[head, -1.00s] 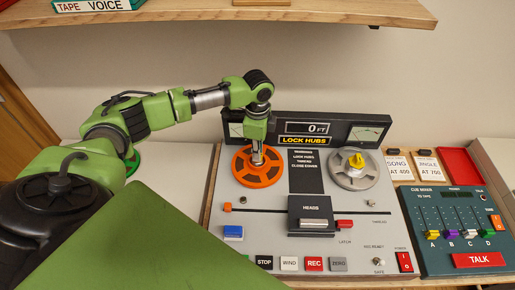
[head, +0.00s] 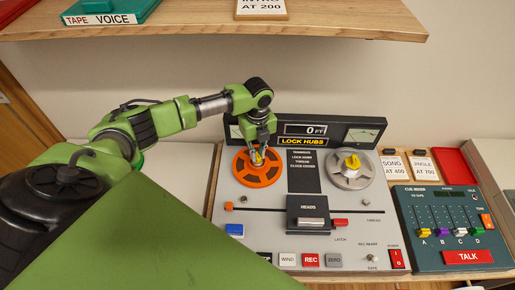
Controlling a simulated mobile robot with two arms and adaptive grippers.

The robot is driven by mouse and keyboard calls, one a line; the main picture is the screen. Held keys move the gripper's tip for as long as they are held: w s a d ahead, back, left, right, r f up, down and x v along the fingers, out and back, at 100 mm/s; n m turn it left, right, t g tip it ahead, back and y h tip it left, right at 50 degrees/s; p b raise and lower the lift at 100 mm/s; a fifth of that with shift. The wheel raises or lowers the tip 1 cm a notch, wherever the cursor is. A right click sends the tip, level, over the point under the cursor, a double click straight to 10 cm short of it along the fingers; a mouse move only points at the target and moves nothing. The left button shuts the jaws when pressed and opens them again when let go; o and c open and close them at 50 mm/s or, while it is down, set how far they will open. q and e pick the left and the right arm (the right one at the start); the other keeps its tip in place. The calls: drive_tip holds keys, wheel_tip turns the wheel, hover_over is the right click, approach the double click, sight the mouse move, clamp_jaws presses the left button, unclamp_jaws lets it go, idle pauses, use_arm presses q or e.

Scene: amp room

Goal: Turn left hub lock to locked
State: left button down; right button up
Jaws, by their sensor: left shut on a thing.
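The tape deck (head: 265,222) carries an orange reel (head: 246,172) on its left hub and a grey metal reel (head: 366,178) on its right hub. The yellow left hub lock (head: 258,158) shows at the middle of the orange reel, partly covered by my fingers. My left gripper (head: 257,153) comes down from above and is shut on this lock. The yellow right hub lock (head: 352,162) stands free. The deck's display (head: 303,141) reads "LOCK HUBS". My right gripper is not in view.
A wooden shelf (head: 330,22) overhangs at the top with a "TAPE VOICE" box (head: 110,14). A head block (head: 307,209) and a row of buttons lie in front of the reels. A cue mixer (head: 440,215) stands at the right.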

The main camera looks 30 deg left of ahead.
sight(258, 155)
use_arm(q)
drive_tip(key=m, duration=0.4)
drive_tip(key=shift+m, duration=0.4)
idle(0.4)
drive_tip(key=c, duration=2.1)
unclamp_jaws()
drive_tip(key=shift+o, duration=0.3)
wheel_tip(258, 155, up, 12)
